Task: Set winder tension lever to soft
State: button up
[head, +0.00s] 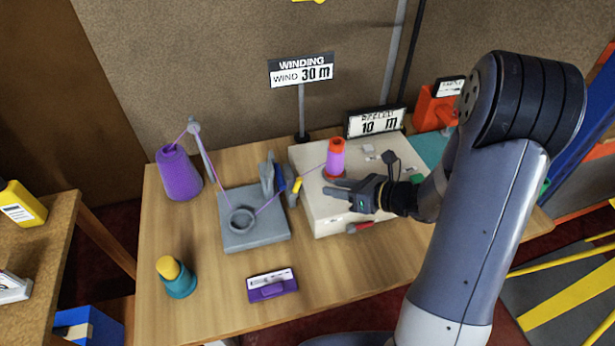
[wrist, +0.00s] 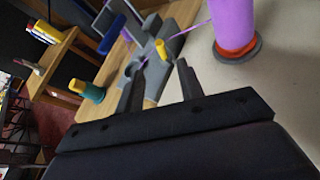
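The winder is a cream box (head: 315,211) on the table with a red and purple spool (head: 336,158) upright on top. A grey tension block (head: 254,238) with a ring stands to its left. A short yellow-tipped lever (head: 296,186), apparently the tension lever, rises between block and box beside a blue part; its yellow tip (wrist: 162,48) shows beyond my fingers in the wrist view. I cannot read a soft mark. My gripper (head: 345,190) is above the winder box, right of the lever. Its fingers (wrist: 160,85) are apart with nothing between them.
Purple thread runs from a purple cone (head: 179,174) through the block to the spool. A red-handled part (head: 359,227) is at the box's front. A counter sign (head: 375,122) reads 10 m; another (head: 301,70) reads WIND 30 m.

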aim_at(297, 185)
jog(key=p+x, duration=0.1)
jog(key=x, duration=0.9)
jog(key=shift+c, duration=0.4)
grip_shut()
